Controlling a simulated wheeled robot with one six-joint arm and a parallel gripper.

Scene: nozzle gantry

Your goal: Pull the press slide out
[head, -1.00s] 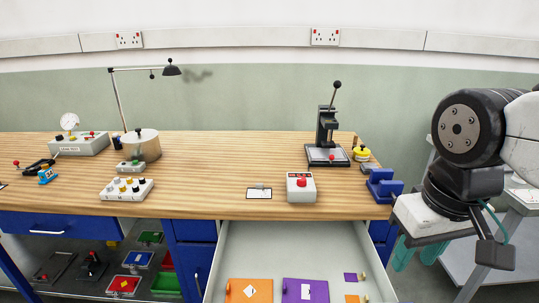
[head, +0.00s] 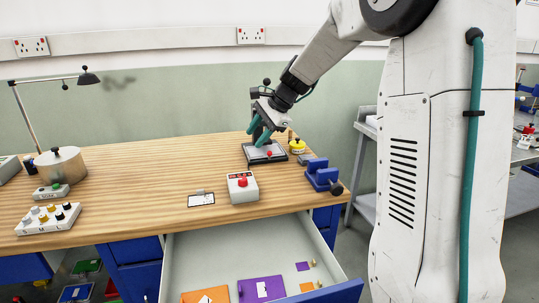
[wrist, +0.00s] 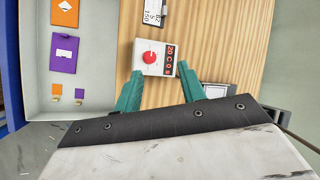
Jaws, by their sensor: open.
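The press (head: 249,152) stands at the back right of the wooden bench. The edge of what looks like the press base (wrist: 218,90) shows beyond the right finger there. I cannot tell whether a finger touches the press.
An open drawer (head: 215,260) holds orange and purple plates. A pot (head: 60,170) stands at the left.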

